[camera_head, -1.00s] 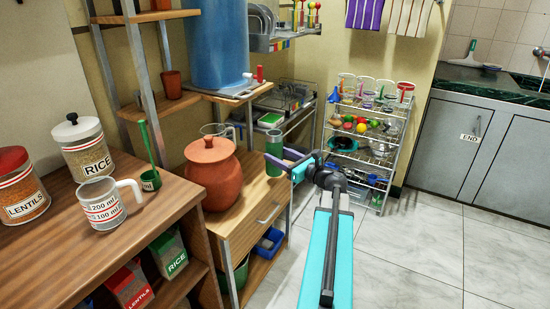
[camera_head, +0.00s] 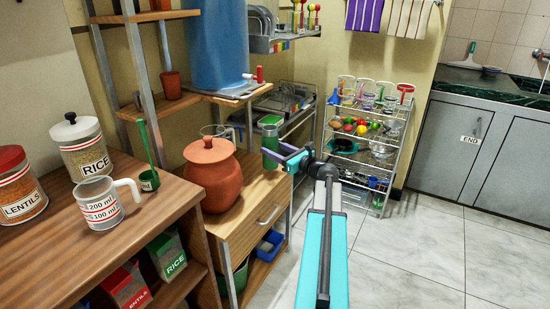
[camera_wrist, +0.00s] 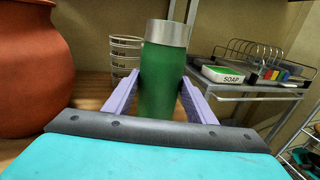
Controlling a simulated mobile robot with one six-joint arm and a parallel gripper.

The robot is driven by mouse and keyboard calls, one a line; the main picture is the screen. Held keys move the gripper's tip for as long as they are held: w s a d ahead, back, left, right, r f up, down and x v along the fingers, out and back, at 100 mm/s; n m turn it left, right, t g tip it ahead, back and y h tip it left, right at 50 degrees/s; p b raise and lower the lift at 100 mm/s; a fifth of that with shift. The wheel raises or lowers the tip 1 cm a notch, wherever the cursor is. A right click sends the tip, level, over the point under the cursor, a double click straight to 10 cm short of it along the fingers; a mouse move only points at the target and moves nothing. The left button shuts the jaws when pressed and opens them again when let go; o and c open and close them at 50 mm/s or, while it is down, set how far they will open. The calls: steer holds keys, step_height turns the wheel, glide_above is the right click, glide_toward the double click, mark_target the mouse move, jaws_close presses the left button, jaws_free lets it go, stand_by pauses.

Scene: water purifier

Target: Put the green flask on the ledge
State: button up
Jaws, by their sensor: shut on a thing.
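The green flask (camera_wrist: 158,75) has a silver cap and stands upright between my gripper's purple fingers in the wrist view. My gripper (camera_wrist: 160,92) is shut on the flask's body. The flask's lower end is hidden behind my gripper there. In the head view the flask (camera_head: 270,146) is at the back right of the low wooden cabinet's top (camera_head: 262,190), right of the clay pot. I cannot tell whether its base touches the wood. A wooden ledge (camera_head: 236,93) sits higher, under the blue tank; I cannot tell whether it is the one named.
A rack with a soap box (camera_wrist: 222,74) is behind to the right. A wire rack (camera_head: 362,150) full of dishes stands right of my gripper. The floor at right is clear.

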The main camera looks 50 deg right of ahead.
steer(key=shift+f+b, duration=0.7)
steer(key=shift+f, duration=1)
steer(key=shift+f, duration=0.15)
steer(key=o, duration=1.2)
steer(key=shift+s, duration=0.1)
steer(key=s+p, duration=0.2)
steer(key=s, duration=0.9)
steer(key=shift+s, duration=0.4)
steer(key=shift+s, duration=0.15)
